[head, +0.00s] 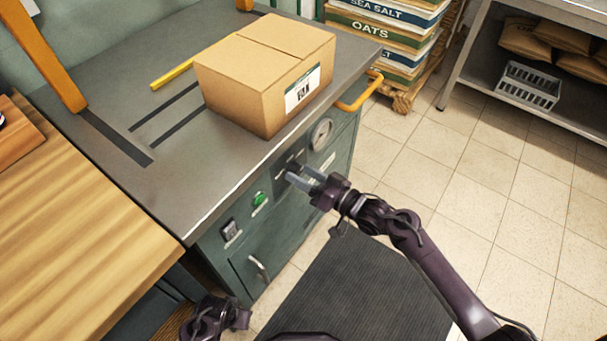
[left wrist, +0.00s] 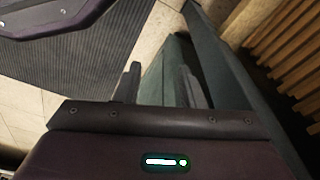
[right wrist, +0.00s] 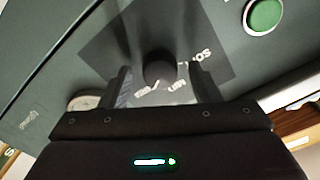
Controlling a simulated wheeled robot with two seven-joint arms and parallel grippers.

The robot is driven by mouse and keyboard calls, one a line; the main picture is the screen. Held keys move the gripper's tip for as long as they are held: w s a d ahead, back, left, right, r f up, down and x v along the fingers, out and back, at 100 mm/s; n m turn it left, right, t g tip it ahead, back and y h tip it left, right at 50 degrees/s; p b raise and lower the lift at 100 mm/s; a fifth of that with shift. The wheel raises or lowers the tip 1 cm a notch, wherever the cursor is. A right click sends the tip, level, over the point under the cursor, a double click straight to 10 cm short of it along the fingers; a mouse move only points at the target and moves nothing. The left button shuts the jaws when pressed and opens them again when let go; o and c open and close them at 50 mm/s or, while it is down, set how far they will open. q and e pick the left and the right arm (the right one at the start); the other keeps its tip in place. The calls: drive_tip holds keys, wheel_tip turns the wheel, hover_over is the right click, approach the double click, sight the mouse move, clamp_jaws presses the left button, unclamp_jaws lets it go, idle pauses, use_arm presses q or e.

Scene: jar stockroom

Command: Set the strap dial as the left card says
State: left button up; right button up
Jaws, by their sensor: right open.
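The strap dial (right wrist: 160,68) is a dark round knob on a dark plate with white lettering, mostly too small or covered to read. In the head view the plate (head: 281,176) sits on the cabinet front, partly behind my right gripper (head: 305,178). My right gripper (right wrist: 161,86) is open, its fingers on either side of the knob with a gap each side. The dial's pointer setting cannot be made out. My left gripper (left wrist: 160,85) is open and empty, low beside the cabinet. I cannot identify the left card in any view.
A green button (head: 259,198), a switch (head: 230,230) and a round gauge (head: 321,134) flank the dial on the cabinet front. A cardboard box (head: 262,75) stands on the grey top (head: 190,160). A yellow handle (head: 362,95) juts out at the corner. Floor is open to the right.

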use_arm(q)
drive_tip(key=shift+s+a+f+p, duration=0.15)
drive_tip(key=shift+a+f, duration=0.05)
drive_tip(key=shift+f, duration=0.3)
drive_tip(key=shift+s+a+f+p, duration=0.1)
drive_tip(key=shift+a+f+p, duration=0.1)
drive_tip(key=shift+f, duration=0.25)
use_arm(e)
drive_tip(key=v, duration=0.7)
drive_tip(key=shift+d, duration=0.2)
use_arm(q)
drive_tip(key=shift+s+d, duration=0.2)
drive_tip(key=shift+s, duration=0.05)
use_arm(e)
drive_tip(key=shift+s, duration=0.15)
